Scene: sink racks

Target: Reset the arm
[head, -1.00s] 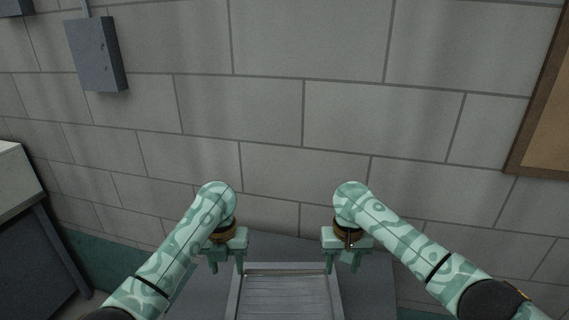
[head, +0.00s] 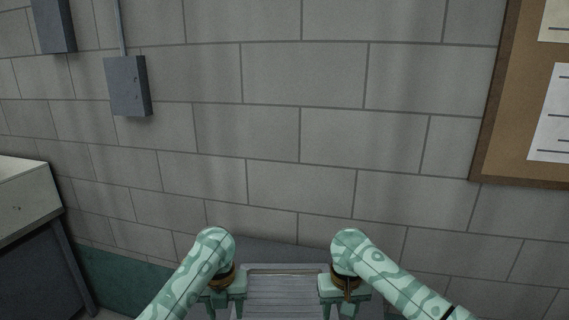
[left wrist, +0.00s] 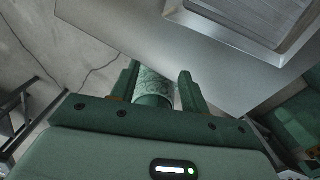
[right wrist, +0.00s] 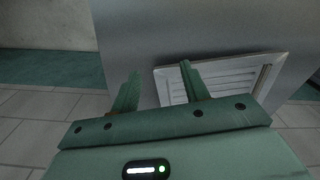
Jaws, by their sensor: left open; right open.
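Both arms are pale green with a camouflage pattern. In the head view, my left gripper (head: 226,308) hangs at the bottom, left of a ribbed metal panel (head: 283,288). My right gripper (head: 343,308) hangs at the panel's right side. Both are open and hold nothing that I can see. The left wrist view shows the open left fingers (left wrist: 157,82) with a pale green patterned rounded part between them, seemingly mine. The right wrist view shows the open right fingers (right wrist: 160,86), with a pale slatted panel (right wrist: 222,82) behind the right-hand finger.
A grey block wall (head: 290,120) fills the head view's background. Grey boxes, one of them low (head: 127,86), hang on it at left. A brown-framed board (head: 505,110) with papers hangs at right. A pale-topped bench (head: 25,195) stands at far left.

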